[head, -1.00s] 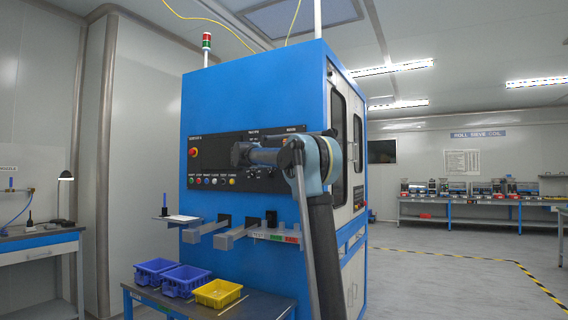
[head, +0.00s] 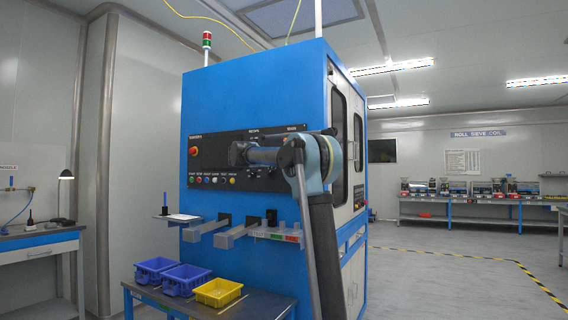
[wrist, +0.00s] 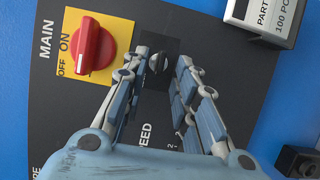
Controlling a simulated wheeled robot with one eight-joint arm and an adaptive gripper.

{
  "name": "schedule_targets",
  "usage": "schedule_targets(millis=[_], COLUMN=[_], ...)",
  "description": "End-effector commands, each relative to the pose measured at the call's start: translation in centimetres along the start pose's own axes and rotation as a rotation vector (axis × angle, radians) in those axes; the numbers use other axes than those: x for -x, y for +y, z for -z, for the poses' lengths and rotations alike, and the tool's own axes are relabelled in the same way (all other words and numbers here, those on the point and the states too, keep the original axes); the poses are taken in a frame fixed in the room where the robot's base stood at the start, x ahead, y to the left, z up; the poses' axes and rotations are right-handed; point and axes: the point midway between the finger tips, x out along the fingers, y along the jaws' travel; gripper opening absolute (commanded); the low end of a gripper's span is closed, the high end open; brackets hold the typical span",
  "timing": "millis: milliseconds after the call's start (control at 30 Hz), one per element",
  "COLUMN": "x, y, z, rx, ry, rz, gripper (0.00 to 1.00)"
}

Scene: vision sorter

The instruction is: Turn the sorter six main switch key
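The blue sorter cabinet (head: 255,95) stands in the middle of the head view, with a black control panel (head: 212,150) on its side. In the wrist view, a red rotary switch (wrist: 92,46) sits on a yellow plate marked MAIN, ON and OFF. It lies left of my fingers, not between them. A small dark knob (wrist: 158,63) shows between the fingertips of my gripper (wrist: 163,58). The fingers stand apart, with gaps beside that knob. In the head view my gripper is at the panel, and my arm hides part of it. I see no separate key.
A red button (head: 193,151) and a row of coloured buttons (head: 210,179) are on the panel. Grey ledges (head: 235,236) jut out below it. A low table holds blue bins (head: 185,279) and a yellow bin (head: 218,292). Open floor lies to the right.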

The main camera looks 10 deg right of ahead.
Motion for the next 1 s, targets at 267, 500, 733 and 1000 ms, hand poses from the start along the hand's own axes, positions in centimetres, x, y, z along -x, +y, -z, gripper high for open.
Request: schedule_targets(millis=[267,500,733,1000], x=[5.2,9.1,10.7,10.8], y=[-0.1,-0.1,-0.2,-0.2], z=[0.2,0.3,0.3,0.3], rx=[0.0,0.001,0.001,0.001], ry=[0.006,0.005,0.003,0.003], rz=[0.001,0.001,0.001,0.001], gripper=[0.27,0.27,0.27,0.27])
